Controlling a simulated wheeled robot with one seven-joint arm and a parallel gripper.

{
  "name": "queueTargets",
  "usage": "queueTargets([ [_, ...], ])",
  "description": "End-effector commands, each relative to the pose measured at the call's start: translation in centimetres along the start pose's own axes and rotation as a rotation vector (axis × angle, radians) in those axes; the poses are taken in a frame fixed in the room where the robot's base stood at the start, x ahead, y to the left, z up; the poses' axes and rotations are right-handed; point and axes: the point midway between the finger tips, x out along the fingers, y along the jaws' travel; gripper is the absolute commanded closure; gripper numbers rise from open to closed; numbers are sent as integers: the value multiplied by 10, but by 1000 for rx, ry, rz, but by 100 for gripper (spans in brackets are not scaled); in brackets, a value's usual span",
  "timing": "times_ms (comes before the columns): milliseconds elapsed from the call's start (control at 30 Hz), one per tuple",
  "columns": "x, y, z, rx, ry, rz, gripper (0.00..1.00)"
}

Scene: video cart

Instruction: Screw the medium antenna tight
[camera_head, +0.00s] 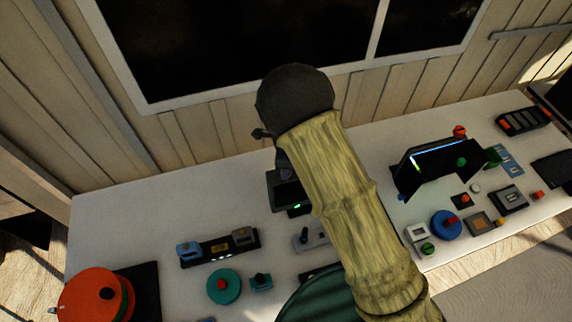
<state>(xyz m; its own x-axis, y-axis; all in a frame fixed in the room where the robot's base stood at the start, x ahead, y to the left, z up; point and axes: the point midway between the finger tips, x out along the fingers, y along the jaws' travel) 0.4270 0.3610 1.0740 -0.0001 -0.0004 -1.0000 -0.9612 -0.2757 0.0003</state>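My arm, with a bamboo-like link and a dark round joint, crosses the middle of the view and covers much of the table. A dark part, seemingly of my gripper (285,166), shows below the joint, just above a black device (291,196) with a small green light. The fingers are hidden, so I cannot see whether they are open or hold anything. I cannot make out a medium antenna; it may be hidden behind my arm.
The white table (150,215) stands against a plank wall below a dark window (230,40). A panel with blue and grey blocks (219,248), a teal dial (224,286) and an orange reel (92,296) are at left. A black hooded screen (440,165) and several controls are at right.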

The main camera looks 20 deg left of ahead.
Motion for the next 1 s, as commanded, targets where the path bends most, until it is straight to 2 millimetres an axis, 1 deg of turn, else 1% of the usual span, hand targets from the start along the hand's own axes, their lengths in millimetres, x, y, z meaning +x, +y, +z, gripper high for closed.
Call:
queueTargets([
  [133,0,0,0,0,0,0,58],
  [167,0,0,0,0,0,0,54],
  [200,0,0,0,-1,0,0,46],
  [267,0,0,0,-1,0,0,34],
  [300,0,0,0,-1,0,0,32],
  [567,-1,0,0,-1,-1,0,32],
  [1000,-29,0,0,0,-1,0,32],
])
